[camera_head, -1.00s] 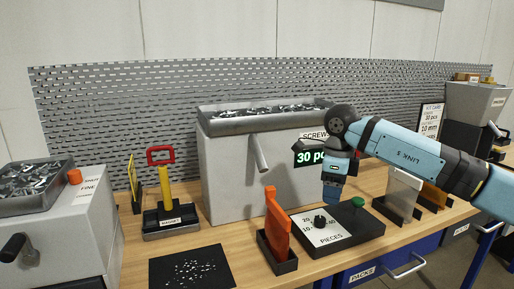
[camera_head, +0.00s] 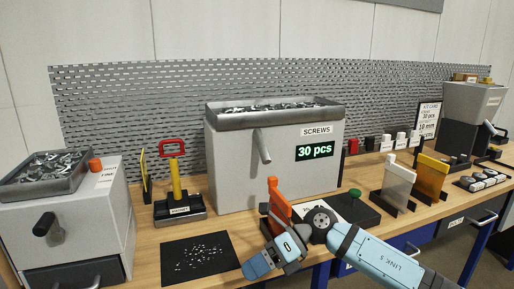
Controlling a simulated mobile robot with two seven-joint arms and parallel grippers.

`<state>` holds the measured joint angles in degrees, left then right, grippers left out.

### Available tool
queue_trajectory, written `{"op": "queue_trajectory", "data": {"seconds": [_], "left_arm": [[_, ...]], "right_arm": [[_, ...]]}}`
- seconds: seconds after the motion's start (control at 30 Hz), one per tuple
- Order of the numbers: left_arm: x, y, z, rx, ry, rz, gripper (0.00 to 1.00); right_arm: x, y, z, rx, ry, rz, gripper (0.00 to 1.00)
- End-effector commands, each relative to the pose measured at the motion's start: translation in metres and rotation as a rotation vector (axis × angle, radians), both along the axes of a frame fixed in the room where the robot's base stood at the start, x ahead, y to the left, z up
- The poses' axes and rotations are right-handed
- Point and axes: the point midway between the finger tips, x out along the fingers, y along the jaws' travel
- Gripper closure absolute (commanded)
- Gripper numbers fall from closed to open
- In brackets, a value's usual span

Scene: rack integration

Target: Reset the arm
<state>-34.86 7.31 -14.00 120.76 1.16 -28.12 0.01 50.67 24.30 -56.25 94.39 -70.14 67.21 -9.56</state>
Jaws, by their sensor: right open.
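My right arm comes in from the lower right in the head view. My right gripper (camera_head: 262,264) is at the bench's front edge, just in front of the orange upright piece (camera_head: 279,207) in its black holder. It is near the right corner of the black mat and looks empty, with its jaws open. My left gripper is not in view.
The screws dispenser (camera_head: 230,165) reads 30 pcs. A black mat (camera_head: 175,268) with small pieces lies front left. A magnet tool (camera_head: 177,185) stands behind it. A grey fine dispenser (camera_head: 85,215) is far left. White (camera_head: 398,180) and yellow (camera_head: 431,175) upright pieces stand right.

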Motion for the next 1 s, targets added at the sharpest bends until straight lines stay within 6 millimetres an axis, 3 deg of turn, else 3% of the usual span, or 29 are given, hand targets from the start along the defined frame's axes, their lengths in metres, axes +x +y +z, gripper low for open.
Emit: {"op": "queue_trajectory", "data": {"seconds": [0.1,0.2,0.33,0.47,0.67,0.8,1.0], "left_arm": [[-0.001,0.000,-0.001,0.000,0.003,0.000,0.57],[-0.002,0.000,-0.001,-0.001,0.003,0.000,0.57],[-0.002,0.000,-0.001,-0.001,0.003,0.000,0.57],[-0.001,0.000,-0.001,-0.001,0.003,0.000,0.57],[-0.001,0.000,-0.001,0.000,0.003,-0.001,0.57],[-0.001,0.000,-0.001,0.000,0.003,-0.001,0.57],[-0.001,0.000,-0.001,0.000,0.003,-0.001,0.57]], "right_arm": [[-0.027,0.022,-0.001,0.255,0.216,-0.111,0.40],[-0.037,0.027,0.002,0.447,0.407,-0.233,0.40],[-0.039,0.017,-0.001,0.665,0.676,-0.419,0.40],[-0.037,-0.008,-0.021,0.843,0.960,-0.634,0.40],[-0.044,-0.066,-0.087,1.034,1.411,-1.010,0.40],[-0.072,-0.109,-0.149,1.103,1.724,-1.285,0.40],[-0.127,-0.152,-0.220,1.113,2.058,-1.595,0.40]]}}
